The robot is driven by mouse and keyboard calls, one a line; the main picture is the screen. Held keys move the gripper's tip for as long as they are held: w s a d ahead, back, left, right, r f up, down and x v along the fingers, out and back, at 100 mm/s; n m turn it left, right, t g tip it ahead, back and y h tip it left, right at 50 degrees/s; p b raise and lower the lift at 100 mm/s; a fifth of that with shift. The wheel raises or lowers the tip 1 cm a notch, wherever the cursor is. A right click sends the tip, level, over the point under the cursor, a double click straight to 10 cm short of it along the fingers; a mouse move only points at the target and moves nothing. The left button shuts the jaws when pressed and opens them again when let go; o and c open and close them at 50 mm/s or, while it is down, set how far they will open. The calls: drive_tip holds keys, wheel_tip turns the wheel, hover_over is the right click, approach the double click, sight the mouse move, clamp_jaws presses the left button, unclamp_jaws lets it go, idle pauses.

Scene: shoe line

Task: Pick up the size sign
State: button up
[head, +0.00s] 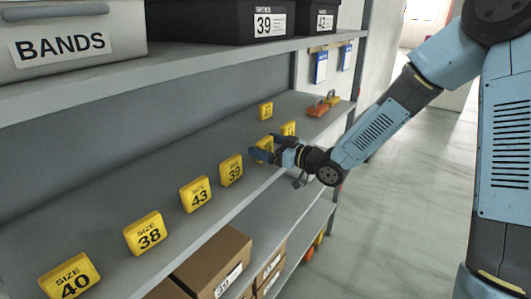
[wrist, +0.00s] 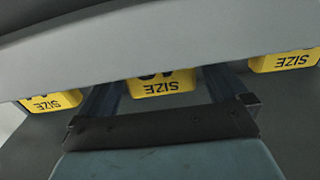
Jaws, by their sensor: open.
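Several yellow size signs stand along the shelf (head: 222,206): size 40 (head: 68,279), 38 (head: 145,235), 43 (head: 195,195), 39 (head: 231,170) and a farther one (head: 288,129). Another yellow sign (head: 266,142) is partly hidden by my gripper (head: 261,149), its number unreadable. My gripper is open, its dark fingers at this sign, one seen to either side. In the wrist view the middle sign (wrist: 165,86) appears upside down between the two fingers. A grey band (wrist: 130,50) covers the fingertips and most of the sign, so contact cannot be told.
An upper shelf (head: 180,63) with a BANDS bin (head: 75,40) and dark boxes labelled 39 (head: 248,22) and 42 (head: 316,18) runs above. A small yellow sign (head: 265,110) and orange items (head: 318,107) sit farther back. Cardboard boxes (head: 215,262) stand below.

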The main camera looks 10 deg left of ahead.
drive_tip(key=x, duration=0.2)
drive_tip(key=shift+w+a, duration=0.1)
drive_tip(key=shift+a, duration=0.25)
drive_tip(key=c, duration=1)
drive_tip(key=shift+r, duration=0.1)
